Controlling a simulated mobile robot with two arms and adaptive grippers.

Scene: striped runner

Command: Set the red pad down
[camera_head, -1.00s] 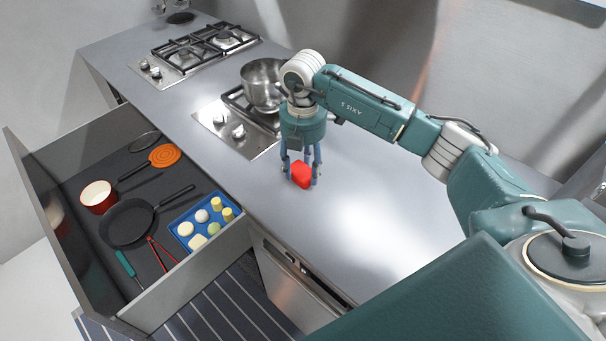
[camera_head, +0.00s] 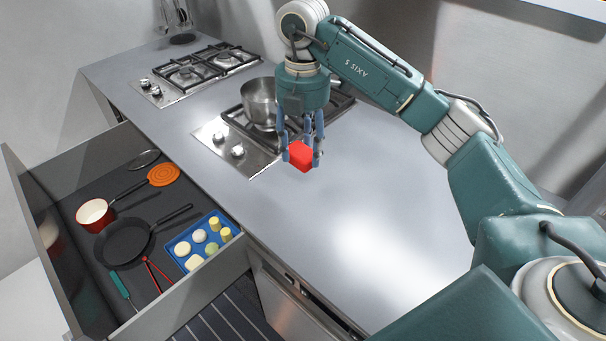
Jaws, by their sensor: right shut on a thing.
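The red pad (camera_head: 300,154) is a small bright red block. It is held between the fingers of my right gripper (camera_head: 301,158), which points down over the steel counter (camera_head: 330,215), in front of the front stove. The gripper is shut on the pad, and the fingers cover parts of its sides. The pad appears to be above the counter surface; the exact gap is hard to judge. My left gripper does not show.
A steel pot (camera_head: 259,101) stands on the front stove (camera_head: 232,147), just behind my gripper. A second stove (camera_head: 190,75) lies farther back. The open drawer (camera_head: 62,190) holds a black pan (camera_head: 124,241), a red pot (camera_head: 95,213) and a blue tray (camera_head: 178,250). The counter's right part is clear.

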